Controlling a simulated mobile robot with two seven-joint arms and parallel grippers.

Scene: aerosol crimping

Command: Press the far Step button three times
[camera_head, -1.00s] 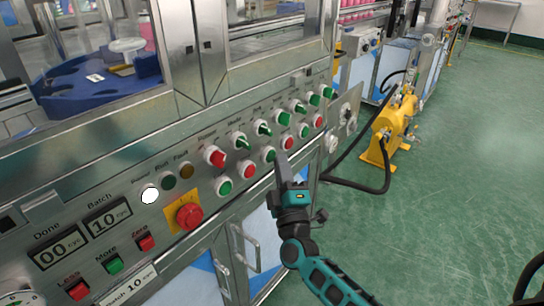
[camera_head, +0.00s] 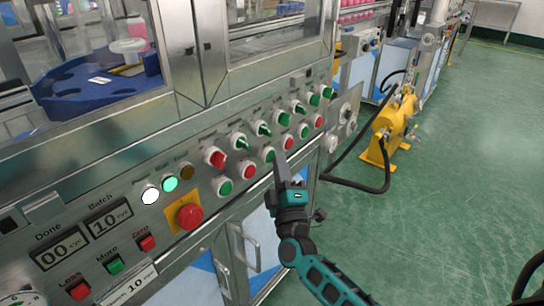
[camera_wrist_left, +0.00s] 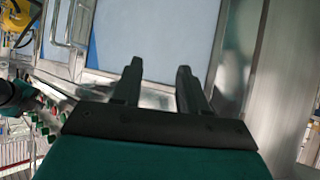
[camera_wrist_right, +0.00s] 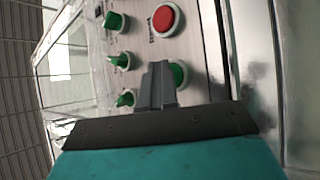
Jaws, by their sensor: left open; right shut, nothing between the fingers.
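The control panel carries a lower row of green and red push buttons; their small labels are unreadable, so I cannot confirm which is the far Step button. My right gripper (camera_head: 278,160) is shut and empty, its tips just beside a green button (camera_head: 268,154) in that row. In the right wrist view the shut fingers (camera_wrist_right: 157,70) partly cover a green button (camera_wrist_right: 180,74); I cannot tell whether they touch it. My left gripper (camera_wrist_left: 160,68) is open and empty in the left wrist view, facing a pale cabinet panel.
Green and red selector switches (camera_head: 240,141) stick out above the button row. A red emergency stop (camera_head: 189,216) sits lower left, below a lit green lamp (camera_head: 170,184) and a lit white lamp (camera_head: 150,194). A door handle (camera_head: 240,248) projects below.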

